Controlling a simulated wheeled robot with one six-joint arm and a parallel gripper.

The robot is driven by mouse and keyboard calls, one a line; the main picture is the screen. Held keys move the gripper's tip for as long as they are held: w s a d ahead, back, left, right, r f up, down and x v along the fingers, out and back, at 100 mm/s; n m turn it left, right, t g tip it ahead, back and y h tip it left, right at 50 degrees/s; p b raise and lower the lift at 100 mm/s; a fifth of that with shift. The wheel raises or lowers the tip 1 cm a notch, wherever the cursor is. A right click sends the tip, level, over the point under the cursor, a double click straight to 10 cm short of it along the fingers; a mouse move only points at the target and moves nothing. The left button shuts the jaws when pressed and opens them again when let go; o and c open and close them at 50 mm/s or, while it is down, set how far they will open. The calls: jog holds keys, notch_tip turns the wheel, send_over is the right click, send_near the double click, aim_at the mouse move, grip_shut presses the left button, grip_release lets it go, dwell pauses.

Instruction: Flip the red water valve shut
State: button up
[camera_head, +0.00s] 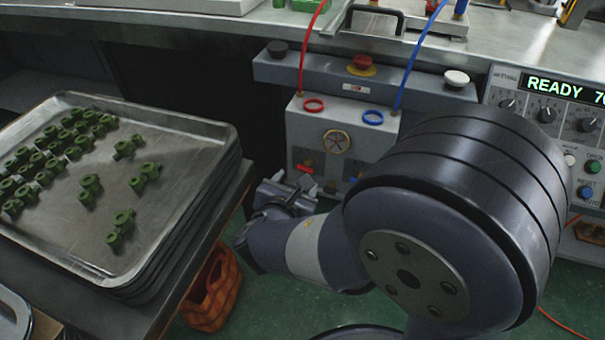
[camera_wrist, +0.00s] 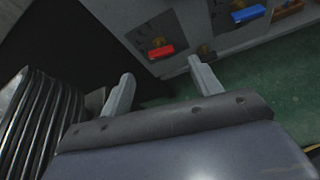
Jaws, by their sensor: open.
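The red water valve (camera_wrist: 161,52) is a small red lever on the lower front of the grey machine box in the wrist view. It lies beyond my open fingers and apart from them. In the head view the red valve (camera_head: 305,167) shows just above my gripper (camera_head: 308,184). My gripper also shows in the wrist view (camera_wrist: 160,85), with its two fingers spread and nothing between them. A blue lever (camera_wrist: 248,13) sits to the right of the red one, and it shows in the head view (camera_head: 352,181), close to my arm.
A stacked metal tray (camera_head: 175,222) with green wax parts stands at the left. An orange basket (camera_head: 213,290) is on the floor below it. Red and blue hoses (camera_head: 301,62) run up from the machine. A control panel (camera_head: 550,120) reading READY is at the right.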

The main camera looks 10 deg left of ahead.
aim_at(305, 168)
jog(key=b+x, duration=0.1)
jog(key=x, duration=0.5)
jog(key=shift+w+f+b, duration=0.15)
jog(key=shift+w+b, duration=0.05)
jog(key=shift+b, duration=0.15)
jog(key=c, duration=1)
jog(key=shift+r+n+p, duration=0.3)
jog(key=shift+p, duration=0.8)
jog(key=shift+a+n+h+p, duration=0.1)
jog(key=shift+n+h+p, duration=0.35)
jog(key=shift+p, duration=0.3)
jog(key=shift+f, duration=0.2)
